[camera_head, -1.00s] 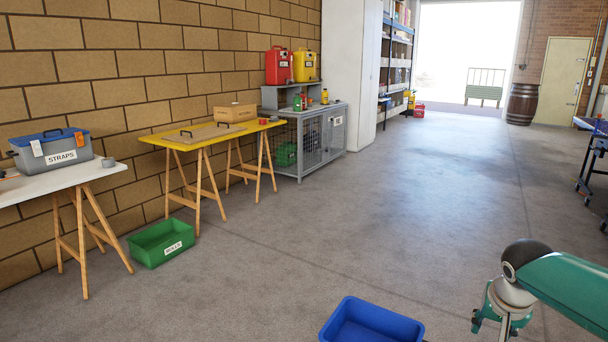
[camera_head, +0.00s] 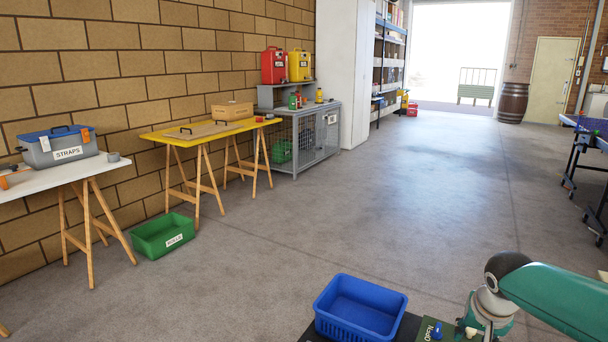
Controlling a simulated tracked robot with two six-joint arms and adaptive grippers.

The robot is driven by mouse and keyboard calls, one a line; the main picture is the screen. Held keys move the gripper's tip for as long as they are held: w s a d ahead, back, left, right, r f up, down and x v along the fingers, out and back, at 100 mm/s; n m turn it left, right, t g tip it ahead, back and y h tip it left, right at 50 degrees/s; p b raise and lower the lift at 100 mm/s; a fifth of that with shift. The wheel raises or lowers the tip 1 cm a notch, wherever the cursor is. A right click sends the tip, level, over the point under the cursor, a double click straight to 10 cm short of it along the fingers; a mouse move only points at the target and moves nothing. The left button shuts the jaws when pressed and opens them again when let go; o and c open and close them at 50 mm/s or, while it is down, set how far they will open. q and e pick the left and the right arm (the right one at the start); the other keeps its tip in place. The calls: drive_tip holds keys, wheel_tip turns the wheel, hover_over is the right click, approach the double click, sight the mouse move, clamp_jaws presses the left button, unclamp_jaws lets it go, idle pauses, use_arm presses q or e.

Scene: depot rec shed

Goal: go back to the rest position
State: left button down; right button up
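My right arm (camera_head: 555,298) comes in from the lower right, with a teal link and a dark rounded joint. The parts below that joint run down to the bottom edge, and no fingers of my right gripper show. My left arm and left gripper are out of view. Whether either gripper holds anything is not visible.
An empty-looking blue crate (camera_head: 328,296) is at the bottom centre, left of my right arm, on a dark surface. A dark panel marked OPEN (camera_head: 429,332) is beside it. A white trestle table (camera_head: 62,178), a green bin (camera_head: 150,247) and a yellow-topped table (camera_head: 160,139) line the left wall. The middle floor is clear.

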drive_tip(key=s+a+f+n+g+y, duration=0.1)
drive_tip(key=s+a+f+n+y, duration=0.15)
drive_tip(key=a+f, duration=0.55)
drive_tip(key=s+a+f+n+g+y, duration=0.1)
drive_tip(key=s+a+f+y, duration=0.3)
drive_tip(key=f, duration=0.9)
drive_tip(key=s+a+f+g, duration=0.1)
drive_tip(key=s+a+f, duration=0.4)
drive_tip(key=s+f, duration=0.3)
drive_tip(key=s+a+f, duration=0.4)
drive_tip(key=s+f, duration=0.2)
drive_tip(key=s, duration=0.4)
wheel_tip(320, 180, down, 10)
drive_tip(key=b, duration=1)
wheel_tip(320, 180, up, 32)
drive_tip(key=p, duration=3.1)
drive_tip(key=shift+h, duration=0.35)
drive_tip(key=shift+a, duration=0.1)
